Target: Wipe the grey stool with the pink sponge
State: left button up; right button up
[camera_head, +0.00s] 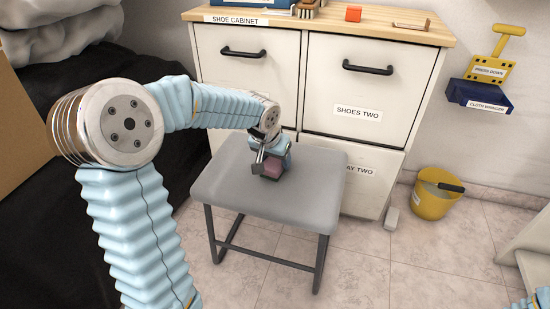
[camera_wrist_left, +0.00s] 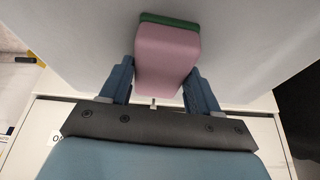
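The grey stool (camera_head: 245,195) stands on the tiled floor in front of the cabinet. The pink sponge (camera_head: 272,171) is at the stool's seat, near its back middle. In the left wrist view the sponge (camera_wrist_left: 167,60) shows a pink body with a green layer at its far end, which is against or very close to the grey seat (camera_wrist_left: 235,40). My left gripper (camera_head: 268,158) reaches down over the stool, with its two blue fingers (camera_wrist_left: 158,85) on either side of the sponge, gripping it. My right gripper does not show; only a bit of blue arm is at the bottom right corner.
A yellow bucket (camera_head: 433,200) is on the floor at right, below the blue cloth wringer (camera_head: 478,97). The seat's front is clear.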

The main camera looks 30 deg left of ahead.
pick_arm(q)
jog(key=shift+c, duration=0.7)
jog(key=shift+d, duration=0.1)
